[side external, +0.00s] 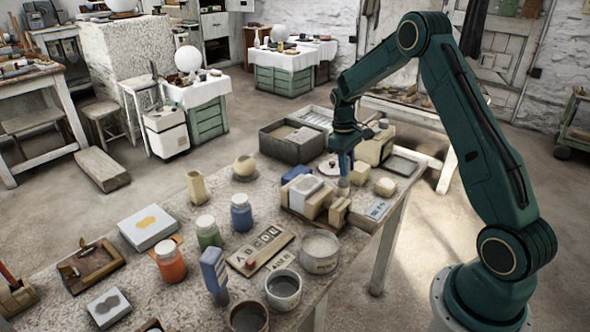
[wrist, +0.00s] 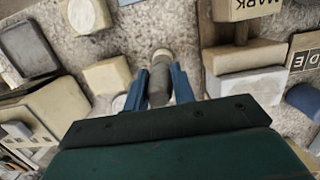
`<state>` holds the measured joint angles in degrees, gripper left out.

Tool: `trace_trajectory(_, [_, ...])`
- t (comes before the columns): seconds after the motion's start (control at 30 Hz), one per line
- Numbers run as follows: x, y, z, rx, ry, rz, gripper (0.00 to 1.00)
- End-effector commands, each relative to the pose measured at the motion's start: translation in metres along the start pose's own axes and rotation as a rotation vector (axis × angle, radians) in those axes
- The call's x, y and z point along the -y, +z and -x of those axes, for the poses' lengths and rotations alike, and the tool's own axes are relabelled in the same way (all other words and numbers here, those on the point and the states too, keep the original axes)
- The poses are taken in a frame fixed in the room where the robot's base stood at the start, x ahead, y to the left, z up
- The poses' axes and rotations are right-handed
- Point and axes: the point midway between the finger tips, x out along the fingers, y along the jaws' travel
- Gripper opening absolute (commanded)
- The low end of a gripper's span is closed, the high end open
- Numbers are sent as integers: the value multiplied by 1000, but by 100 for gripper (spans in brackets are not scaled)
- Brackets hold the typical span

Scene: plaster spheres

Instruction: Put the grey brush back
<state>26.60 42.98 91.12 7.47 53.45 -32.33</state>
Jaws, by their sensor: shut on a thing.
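My gripper (side external: 345,165) points down over the far part of the speckled table. In the wrist view its two blue fingers (wrist: 160,80) are shut on a grey, rounded piece with a pale tip, which I take for the grey brush (wrist: 160,62). In the side view the grey brush (side external: 343,187) shows just below the fingers, close above or at the tabletop; I cannot tell whether it touches. Its upper part is hidden between the fingers. A wooden board with letters (side external: 263,248) lies nearer the camera, apart from my gripper.
Stacked blocks (side external: 312,196) stand close left of the fingers. A cream rounded piece (side external: 385,187) and a box (side external: 374,150) stand on the right. A dark crate (side external: 291,142) is behind. Paint jars (side external: 241,213) and a grey pot (side external: 320,251) stand nearer the camera.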

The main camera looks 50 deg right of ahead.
Motion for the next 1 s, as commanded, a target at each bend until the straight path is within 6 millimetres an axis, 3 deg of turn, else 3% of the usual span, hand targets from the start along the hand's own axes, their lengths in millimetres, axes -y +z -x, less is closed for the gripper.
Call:
trace_trajectory(0.2, [0, 0, -3, 0, 0, 0, 2])
trace_trajectory(0.23, [0, 0, -3, 0, 0, 0, 31])
trace_trajectory(0.3, [0, 0, -2, 0, 0, 0, 45])
trace_trajectory(0.33, [0, 0, -2, 0, 0, 0, 47])
trace_trajectory(0.73, [0, 0, 1, -1, 1, 0, 47])
trace_trajectory(1.0, [0, -1, 24, -2, 2, 1, 47])
